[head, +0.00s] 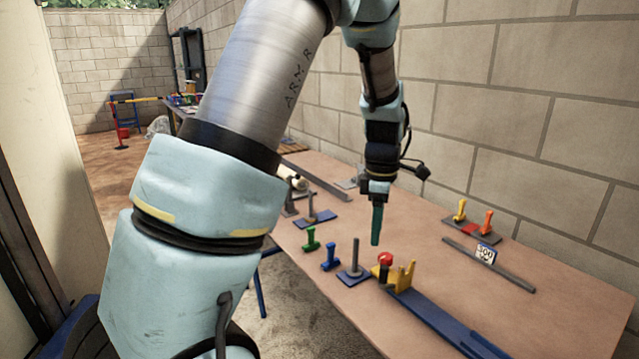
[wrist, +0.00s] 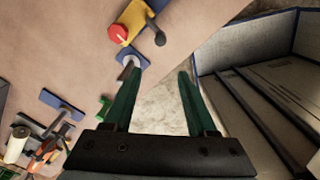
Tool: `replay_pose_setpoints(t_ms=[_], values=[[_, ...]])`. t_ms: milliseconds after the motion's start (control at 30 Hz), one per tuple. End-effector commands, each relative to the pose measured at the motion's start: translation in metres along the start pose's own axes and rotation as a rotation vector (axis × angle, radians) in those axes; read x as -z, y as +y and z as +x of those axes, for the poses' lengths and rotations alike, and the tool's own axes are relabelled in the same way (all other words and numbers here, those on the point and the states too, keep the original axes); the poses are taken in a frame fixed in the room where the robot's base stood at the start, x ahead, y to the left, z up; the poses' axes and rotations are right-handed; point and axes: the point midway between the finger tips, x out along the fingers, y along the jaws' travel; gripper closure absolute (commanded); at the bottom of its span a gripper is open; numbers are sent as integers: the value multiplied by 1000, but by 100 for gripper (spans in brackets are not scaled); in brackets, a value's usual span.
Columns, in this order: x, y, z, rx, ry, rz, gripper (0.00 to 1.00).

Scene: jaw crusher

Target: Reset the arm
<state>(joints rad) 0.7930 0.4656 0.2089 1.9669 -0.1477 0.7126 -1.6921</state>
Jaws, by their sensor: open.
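My gripper (head: 377,222) hangs from my arm above the table (head: 420,218), its green fingers pointing down. In the wrist view my gripper (wrist: 157,90) has its two green fingers apart with nothing between them. The floor shows through the gap. My large arm links cover much of the left and middle of the head view.
A yellow holder with a red knob (head: 385,260), a grey post on a blue base (head: 354,262), and blue (head: 330,257) and green (head: 311,240) pieces stand near the table's front edge. Yellow and orange levers (head: 473,218) stand near the block wall (head: 560,110).

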Motion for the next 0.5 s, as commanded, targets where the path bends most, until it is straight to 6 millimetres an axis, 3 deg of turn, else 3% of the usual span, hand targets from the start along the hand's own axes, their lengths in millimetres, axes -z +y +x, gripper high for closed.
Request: replay_pose_setpoints(t_ms=[200,500], values=[[83,-39,-14,-36,-7,352,43],[169,-120,-25,-85,52,931,43]])
